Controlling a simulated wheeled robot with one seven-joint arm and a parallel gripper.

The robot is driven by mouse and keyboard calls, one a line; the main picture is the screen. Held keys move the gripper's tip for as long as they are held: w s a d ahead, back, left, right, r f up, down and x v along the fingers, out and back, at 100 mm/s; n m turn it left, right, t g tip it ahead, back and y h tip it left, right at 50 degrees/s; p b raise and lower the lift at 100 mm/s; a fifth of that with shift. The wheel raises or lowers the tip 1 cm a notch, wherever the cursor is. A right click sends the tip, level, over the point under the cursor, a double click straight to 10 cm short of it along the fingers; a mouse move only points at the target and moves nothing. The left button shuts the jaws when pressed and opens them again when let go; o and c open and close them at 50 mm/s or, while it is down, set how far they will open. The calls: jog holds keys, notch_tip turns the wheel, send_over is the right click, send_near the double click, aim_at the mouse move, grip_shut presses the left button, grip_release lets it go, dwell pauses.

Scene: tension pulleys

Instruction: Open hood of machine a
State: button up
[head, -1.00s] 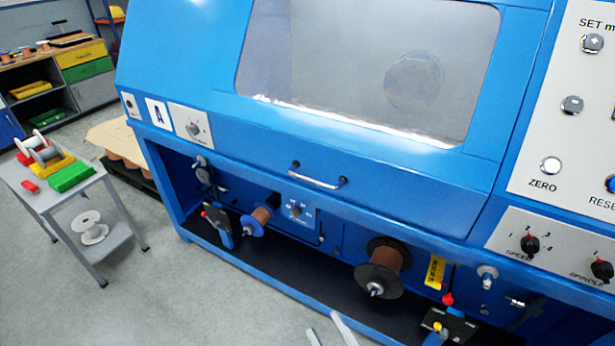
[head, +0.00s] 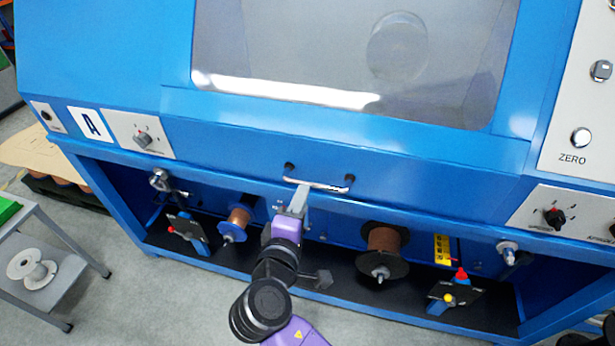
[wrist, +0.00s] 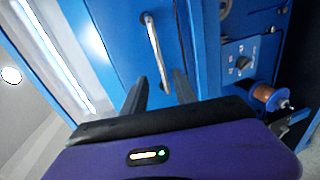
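Machine A is the blue machine, marked by a white "A" label (head: 91,124). Its blue hood (head: 330,140) with a large clear window (head: 290,60) is down. A silver bar handle (head: 320,186) with black ends sits at the hood's lower edge, and the handle also shows in the wrist view (wrist: 155,52). My gripper (head: 298,195) is just below the handle's left part in the head view. In the wrist view, its two dark fingers (wrist: 160,82) are apart and point toward the handle's near end.
Below the hood is an open bay with copper spools (head: 386,245) (head: 238,222) and black brackets. Control panels with knobs (head: 555,216) are at the right. A grey cart (head: 62,262) with a white spool stands at the left.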

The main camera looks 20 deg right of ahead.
aim_at(314, 186)
jog(key=x, duration=0.5)
jog(key=d+p+x, duration=0.1)
jog(key=x, duration=0.1)
jog(key=shift+s+d+f, duration=0.1)
jog(key=shift+d+f, duration=0.1)
jog(key=shift+d, duration=0.05)
jog(key=shift+c, duration=0.4)
grip_shut()
dwell(1.0)
